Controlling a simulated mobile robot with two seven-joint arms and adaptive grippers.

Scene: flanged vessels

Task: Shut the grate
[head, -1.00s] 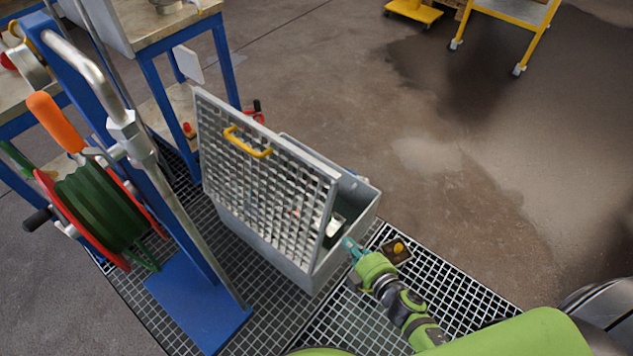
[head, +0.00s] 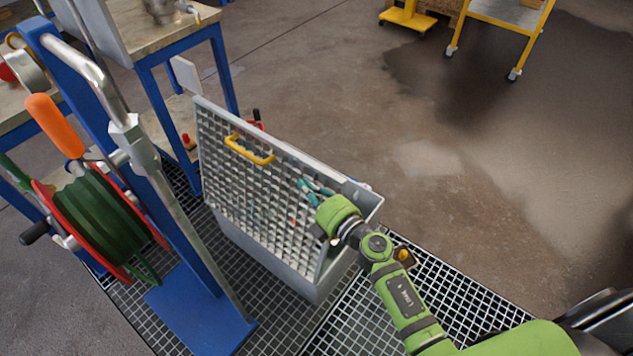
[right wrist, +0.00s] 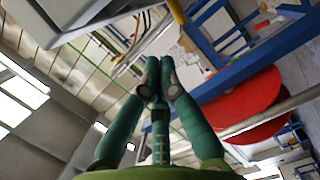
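The grate (head: 225,165) is a grey mesh panel with a yellow handle (head: 250,150). It stands raised and steep along the left side of an open grey box (head: 300,280). My left gripper is not in view.
A blue stand (head: 205,305) with a hose reel (head: 95,225) is left of the box. A workbench (head: 150,45) stands behind it. The box is on grid flooring (head: 450,285). A yellow-framed cart (head: 500,20) is far back. The floor at right is clear.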

